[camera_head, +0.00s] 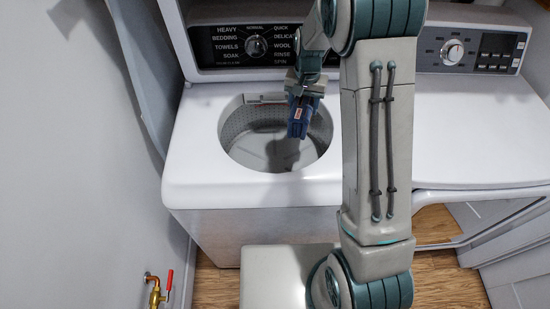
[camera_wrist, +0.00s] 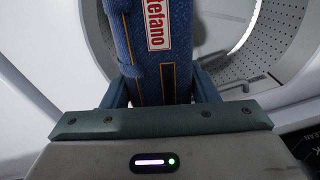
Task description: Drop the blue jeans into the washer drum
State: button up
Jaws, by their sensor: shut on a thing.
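The blue jeans (camera_head: 297,122) are a folded denim bundle with a red and white label. My gripper (camera_head: 303,98) is shut on the jeans and holds them over the right part of the washer's round opening. The washer drum (camera_head: 250,128) is open at the top, with a grey perforated wall. In the wrist view the jeans (camera_wrist: 150,60) stand out from between the fingers, and part of the drum wall (camera_wrist: 258,55) shows behind them at the right. The jeans' exact height over the drum is hard to tell.
The dryer (camera_head: 480,130) stands at the right with a bare white top. A brass valve with a red handle (camera_head: 157,290) is on the left wall.

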jog(key=w+a+f+m+b, duration=0.2)
jog(key=a+m+b, duration=0.25)
jog(key=a, duration=0.25)
jog(key=shift+m, duration=0.45)
notch_tip(320, 180, down, 5)
jog(key=shift+d+f+b, duration=0.1)
jog(key=shift+f+b, duration=0.05)
jog(key=shift+b, duration=1.1)
jog(key=o, duration=1.5)
jog(key=shift+s, duration=0.1)
notch_tip(320, 180, up, 14)
jog(key=shift+f+b, duration=0.1)
jog(key=shift+b, duration=0.55)
